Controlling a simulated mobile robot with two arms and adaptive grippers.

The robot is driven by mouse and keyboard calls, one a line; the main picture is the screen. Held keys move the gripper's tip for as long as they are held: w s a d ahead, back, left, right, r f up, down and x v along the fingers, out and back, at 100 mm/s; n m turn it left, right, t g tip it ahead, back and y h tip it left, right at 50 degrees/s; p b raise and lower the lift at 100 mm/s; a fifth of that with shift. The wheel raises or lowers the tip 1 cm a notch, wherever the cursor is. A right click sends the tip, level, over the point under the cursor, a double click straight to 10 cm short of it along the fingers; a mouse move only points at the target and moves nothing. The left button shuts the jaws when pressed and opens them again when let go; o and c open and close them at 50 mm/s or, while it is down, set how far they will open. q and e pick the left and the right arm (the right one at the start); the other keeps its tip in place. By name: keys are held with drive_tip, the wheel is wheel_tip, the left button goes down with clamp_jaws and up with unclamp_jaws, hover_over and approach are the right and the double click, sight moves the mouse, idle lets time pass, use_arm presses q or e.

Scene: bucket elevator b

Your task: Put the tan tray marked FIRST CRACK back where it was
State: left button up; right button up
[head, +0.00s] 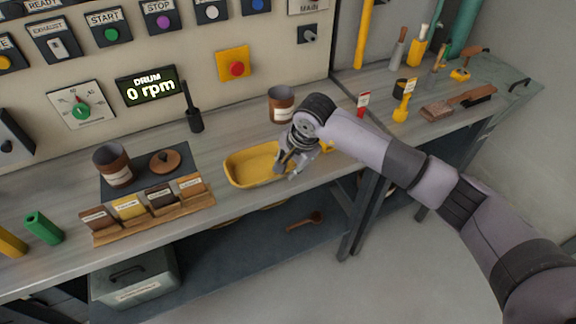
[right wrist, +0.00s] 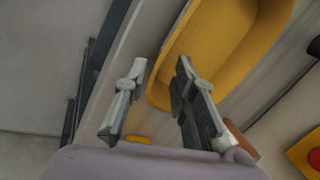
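A wooden rack (head: 155,219) on the bench holds several small trays with pale labels. The rightmost tray (head: 191,186) is tan-orange; its label is too small to read, so I cannot confirm FIRST CRACK. My right gripper (head: 289,172) is at the right end of a yellow tub (head: 233,178), well right of the rack. In the right wrist view my right gripper (right wrist: 160,66) has its two fingers apart with nothing clearly held. The yellow tub (right wrist: 222,45) lies beyond them, its near end showing between and behind the fingers. My left gripper is out of view.
A brown canister (head: 113,166) and a wooden lid (head: 165,161) sit on a dark mat behind the rack. Another canister (head: 281,104) stands behind my right gripper. A control panel (head: 205,65) borders the bench's back.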

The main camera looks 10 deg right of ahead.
drive_tip(key=shift+r, duration=0.4)
drive_tip(key=b+v, duration=0.3)
drive_tip(key=v, duration=0.8)
drive_tip(key=shift+s+r, duration=0.2)
